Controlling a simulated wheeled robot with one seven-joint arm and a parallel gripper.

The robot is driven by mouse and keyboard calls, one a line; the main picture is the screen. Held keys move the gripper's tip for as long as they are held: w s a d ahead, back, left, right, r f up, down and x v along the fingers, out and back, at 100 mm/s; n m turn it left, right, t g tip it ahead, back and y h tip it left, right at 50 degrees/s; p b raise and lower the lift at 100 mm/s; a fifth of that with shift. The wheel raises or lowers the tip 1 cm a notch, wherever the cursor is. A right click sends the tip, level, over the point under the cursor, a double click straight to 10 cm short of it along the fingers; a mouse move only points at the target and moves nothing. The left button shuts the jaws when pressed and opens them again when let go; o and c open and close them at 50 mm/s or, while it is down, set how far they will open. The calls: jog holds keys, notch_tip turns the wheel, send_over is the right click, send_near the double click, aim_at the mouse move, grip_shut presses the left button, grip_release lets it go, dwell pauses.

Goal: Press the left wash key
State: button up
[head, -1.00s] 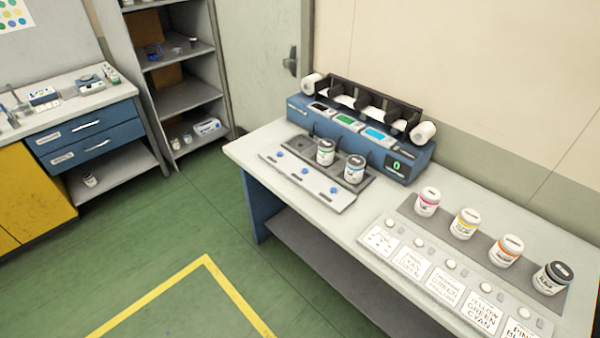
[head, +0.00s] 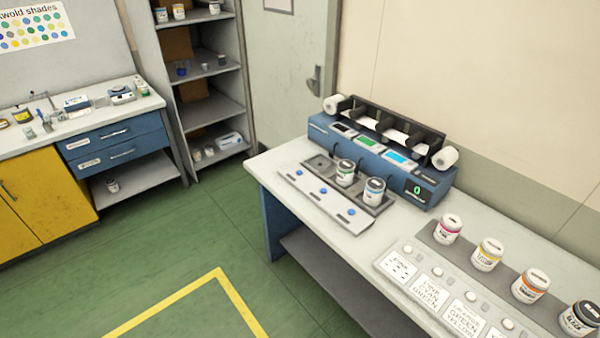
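The blue web rewinder (head: 380,155) stands at the back of the white bench in the head view, with several coloured screens on its front. In front of it lies a pale key panel (head: 322,201) with three blue round keys. The left key (head: 297,174) is nearest the back left, the middle key (head: 323,190) is between, and the right key (head: 351,211) is toward the front. Any wash label on them is too small to read. My gripper is not in view.
Several ink jars (head: 488,254) stand on a grey strip at the bench's right, behind a panel of label cards and white buttons (head: 436,289). A shelf unit (head: 212,107) and blue drawers (head: 115,148) stand at left. The green floor (head: 190,260) before the bench is clear.

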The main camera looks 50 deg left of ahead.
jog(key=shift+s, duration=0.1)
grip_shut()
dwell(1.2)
